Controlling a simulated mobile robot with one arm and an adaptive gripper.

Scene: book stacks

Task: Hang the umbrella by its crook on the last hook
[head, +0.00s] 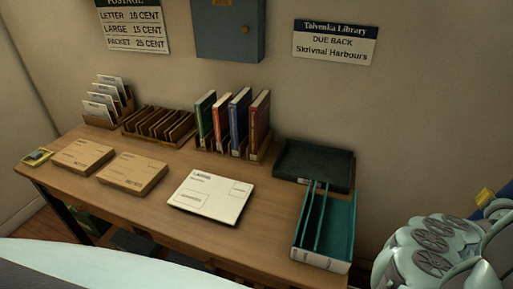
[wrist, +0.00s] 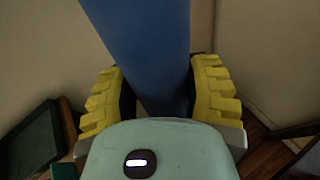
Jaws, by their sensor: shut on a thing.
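My gripper (wrist: 158,82) has two yellow ridged fingers, one on each side of a long blue shape, the umbrella (wrist: 148,35). The fingers are shut on it, and it runs up out of the top of the wrist view. In the head view a yellow fingertip and a bit of blue show at the right edge beside my arm, well right of the table. The umbrella's crook is not visible. No hook shows in either view.
The wooden table (head: 150,205) carries a teal divided box (head: 340,225), a dark tray (head: 315,165), a white parcel (head: 212,196), two brown parcels, upright books (head: 238,120) and card racks. A blue-grey cabinet (head: 228,30) and signs are on the wall.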

